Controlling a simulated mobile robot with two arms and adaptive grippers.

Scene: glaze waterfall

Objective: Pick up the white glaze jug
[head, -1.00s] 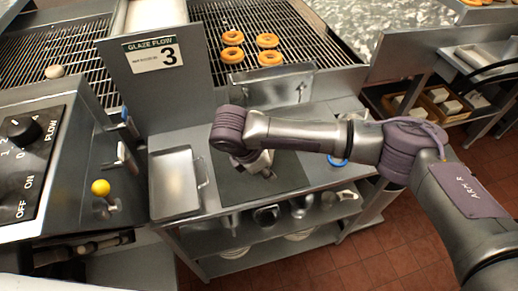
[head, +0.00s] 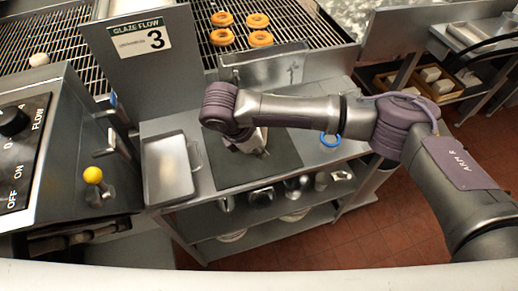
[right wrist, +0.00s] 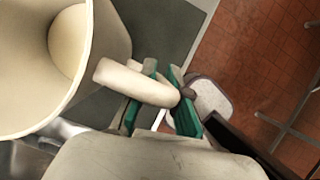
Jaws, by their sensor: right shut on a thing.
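The white glaze jug (right wrist: 112,55) fills the upper left of the right wrist view, its wide mouth facing the camera. Its pale handle (right wrist: 125,80) points right, between the green pads of my right gripper (right wrist: 162,95). The gripper is shut on this handle. In the head view my right gripper (head: 258,152) points down over the dark mat (head: 275,160) on the steel counter. I cannot make out the jug there, as my wrist and arm cover that spot. My left gripper is in neither view.
A steel tray (head: 168,170) lies left of the mat. A yellow-knobbed lever (head: 93,175) and control panel are further left. Donuts (head: 260,38) sit on the wire rack behind a steel trough (head: 262,70). Metal vessels stand on the shelf below.

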